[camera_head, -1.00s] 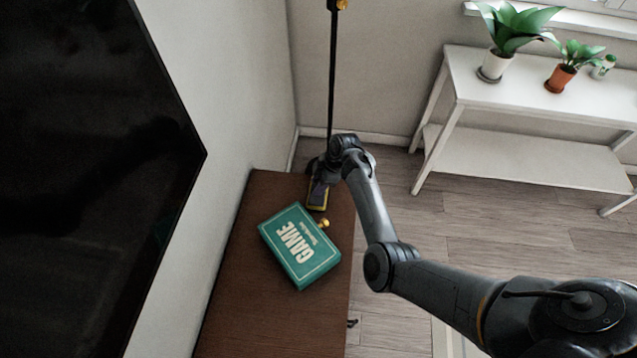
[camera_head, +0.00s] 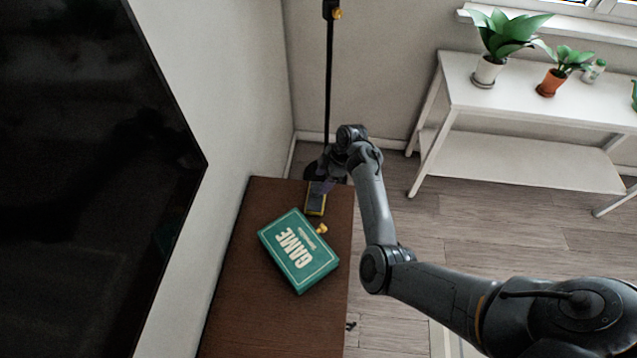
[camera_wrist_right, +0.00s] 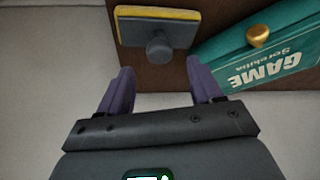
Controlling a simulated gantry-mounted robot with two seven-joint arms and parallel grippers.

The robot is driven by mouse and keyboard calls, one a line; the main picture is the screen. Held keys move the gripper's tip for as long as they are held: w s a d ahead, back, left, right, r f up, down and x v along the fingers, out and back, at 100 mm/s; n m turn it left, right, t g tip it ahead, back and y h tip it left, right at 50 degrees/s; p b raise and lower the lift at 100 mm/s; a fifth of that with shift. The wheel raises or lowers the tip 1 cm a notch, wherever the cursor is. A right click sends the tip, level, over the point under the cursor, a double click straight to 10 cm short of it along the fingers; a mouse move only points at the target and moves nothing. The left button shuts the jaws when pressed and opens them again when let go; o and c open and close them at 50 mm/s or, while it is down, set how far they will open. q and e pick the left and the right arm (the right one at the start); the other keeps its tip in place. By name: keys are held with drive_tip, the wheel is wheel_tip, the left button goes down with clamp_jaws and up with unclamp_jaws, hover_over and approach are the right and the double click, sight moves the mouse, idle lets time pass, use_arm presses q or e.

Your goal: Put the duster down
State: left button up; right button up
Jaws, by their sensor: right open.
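The duster (camera_head: 316,205), a grey block with a yellow edge and a round grey knob, lies on the far end of the brown cabinet top (camera_head: 270,310). It also shows in the right wrist view (camera_wrist_right: 185,33), with its knob towards the gripper. My right gripper (camera_head: 326,187) is at the cabinet's far edge, just beyond the duster. In the right wrist view its two purple fingers (camera_wrist_right: 161,88) are spread, with nothing between them, and stand apart from the knob. My left gripper is not in view.
A green game box (camera_head: 299,252) lies close to the duster, with a small gold object (camera_head: 322,229) by its corner. A large black screen (camera_head: 90,190) hangs at left. A black pole (camera_head: 329,80) stands behind the gripper. A white plant shelf (camera_head: 530,100) is at right.

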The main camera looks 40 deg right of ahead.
drive_tip(key=s+d+r+m+h+p, duration=0.1)
drive_tip(key=s+d+r+m+h, duration=0.15)
drive_tip(key=s, duration=0.35)
drive_tip(key=s+d+r+m+h, duration=0.1)
drive_tip(key=s+m+h, duration=0.15)
drive_tip(key=s, duration=0.35)
drive_tip(key=s+a+r+m, duration=0.2)
drive_tip(key=s+a, duration=0.6)
drive_tip(key=a, duration=0.2)
drive_tip(key=s+a+r+m+t+y, duration=0.1)
drive_tip(key=s+a+r+m, duration=0.1)
drive_tip(key=s+a, duration=0.7)
drive_tip(key=shift+s+a+m, duration=0.3)
drive_tip(key=shift+a, duration=0.45)
drive_tip(key=shift+r, duration=0.1)
drive_tip(key=shift+s, duration=0.1)
